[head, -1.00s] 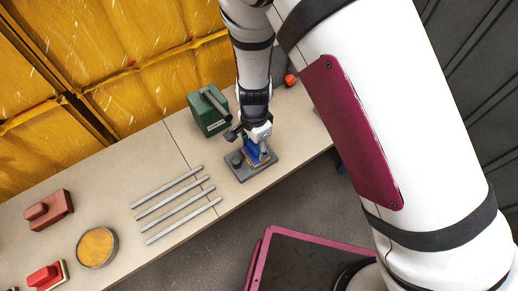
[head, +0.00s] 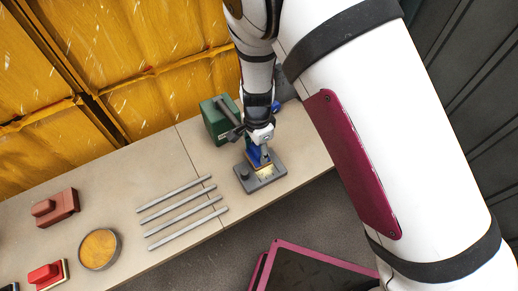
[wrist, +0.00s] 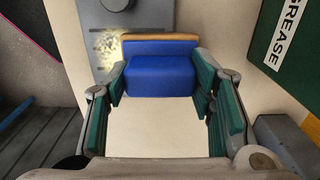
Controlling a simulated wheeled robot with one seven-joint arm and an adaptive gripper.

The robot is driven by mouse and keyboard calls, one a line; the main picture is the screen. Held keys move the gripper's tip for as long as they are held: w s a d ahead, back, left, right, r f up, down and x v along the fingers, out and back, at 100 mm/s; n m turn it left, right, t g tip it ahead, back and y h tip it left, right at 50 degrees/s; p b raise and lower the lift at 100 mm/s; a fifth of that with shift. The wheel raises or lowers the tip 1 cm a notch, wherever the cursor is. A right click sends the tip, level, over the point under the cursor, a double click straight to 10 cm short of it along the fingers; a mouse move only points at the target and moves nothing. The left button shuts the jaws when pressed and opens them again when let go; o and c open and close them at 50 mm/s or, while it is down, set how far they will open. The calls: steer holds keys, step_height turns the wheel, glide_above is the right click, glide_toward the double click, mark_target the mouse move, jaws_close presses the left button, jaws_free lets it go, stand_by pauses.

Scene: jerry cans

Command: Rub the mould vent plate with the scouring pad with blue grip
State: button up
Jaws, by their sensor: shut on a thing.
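The mould vent plate (head: 270,182) is a grey rectangular plate with a dark round knob and a pale yellowish speckled patch. It lies on the bench and shows at upper left in the wrist view (wrist: 88,50). My gripper (head: 260,142) is shut on the scouring pad's blue grip (wrist: 160,72), which sits between the fingertips. The pad's tan edge (wrist: 160,37) shows beyond the grip. In the head view the blue grip (head: 255,158) is at the plate's far edge, beside the speckled patch. I cannot tell whether the pad touches the plate.
A green grease box (head: 214,123) stands close behind my gripper. Several grey rods (head: 180,210) lie left of the plate. Farther left are a brown-red block (head: 57,207), a round tin (head: 98,250) and a red-gripped pad (head: 46,274). The bench's front edge is near the plate.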

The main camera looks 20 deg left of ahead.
steer(key=shift+w, duration=0.3)
steer(key=shift+s+r+p, duration=0.1)
steer(key=shift+r+p, duration=1.55)
steer(key=shift+r, duration=1.3)
steer(key=shift+r, duration=0.1)
steer(key=shift+s+r+p, duration=0.1)
steer(key=shift+r+p, duration=0.65)
steer(key=shift+r, duration=0.7)
steer(key=shift+f, duration=0.2)
steer(key=shift+f+b, duration=0.7)
steer(key=shift+f, duration=2.55)
